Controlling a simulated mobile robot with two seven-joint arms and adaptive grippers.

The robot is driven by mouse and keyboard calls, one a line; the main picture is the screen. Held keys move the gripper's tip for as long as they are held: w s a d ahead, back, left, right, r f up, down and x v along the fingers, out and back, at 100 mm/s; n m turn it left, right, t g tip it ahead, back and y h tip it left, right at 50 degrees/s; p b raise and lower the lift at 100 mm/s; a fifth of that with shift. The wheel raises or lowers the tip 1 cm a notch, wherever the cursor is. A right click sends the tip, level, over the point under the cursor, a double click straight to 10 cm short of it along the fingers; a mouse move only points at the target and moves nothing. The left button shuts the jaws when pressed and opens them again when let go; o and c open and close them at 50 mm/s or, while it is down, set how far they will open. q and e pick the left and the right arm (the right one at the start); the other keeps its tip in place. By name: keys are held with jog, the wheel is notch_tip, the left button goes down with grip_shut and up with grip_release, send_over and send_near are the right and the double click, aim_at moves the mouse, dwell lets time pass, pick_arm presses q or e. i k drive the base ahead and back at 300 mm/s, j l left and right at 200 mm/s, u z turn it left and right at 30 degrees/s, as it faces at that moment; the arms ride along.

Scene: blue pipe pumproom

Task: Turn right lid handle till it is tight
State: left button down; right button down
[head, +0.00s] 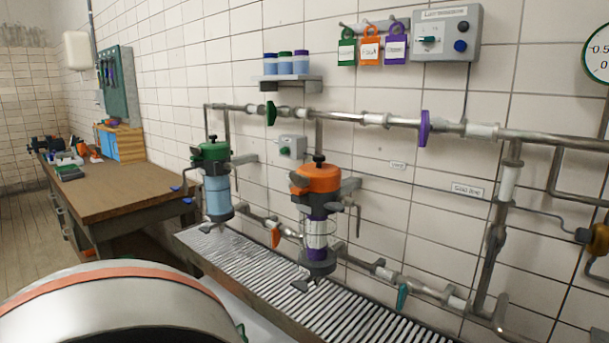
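The right filter housing has an orange lid (316,179) with a black knob (319,160) on top. A clear body with a dark purple part (317,227) is below the lid, ending in a dark base above the grating. Grey arms stick out beside the orange lid. I cannot tell how tight the lid is. The left filter housing has a green lid (212,151) with a dark knob and a light blue body (218,196). Neither of my grippers shows in the head view.
A ribbed metal grating (262,264) runs under both housings. Pipes with a green valve handle (271,113) and a purple one (425,128) cross the tiled wall. A wooden workbench (130,187) stands left. A large rounded white object with an orange band (100,310) fills the lower left.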

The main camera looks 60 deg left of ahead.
aim_at(299, 181)
jog(key=u, duration=1.8)
